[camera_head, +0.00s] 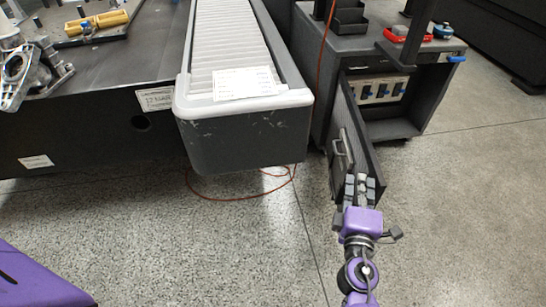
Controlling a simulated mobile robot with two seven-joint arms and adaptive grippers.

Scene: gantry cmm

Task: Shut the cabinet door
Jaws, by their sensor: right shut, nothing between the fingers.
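The dark grey cabinet (318,50) stands at the upper right, its front open. Its door (355,140) is swung open on the left side of the opening and points toward me. A handle (341,155) sits on the door's left face. My right gripper (360,178) is shut and empty, close to the door's free edge; whether it touches the door I cannot tell. Its fingers hide part of the door's lower end. My left gripper is not in view.
A long grey machine part with a ribbed cover (240,140) juts out left of the cabinet. An orange cable (240,198) lies on the floor below it. A red tray (405,36) sits on the cabinet top. The speckled floor (470,210) at right is clear.

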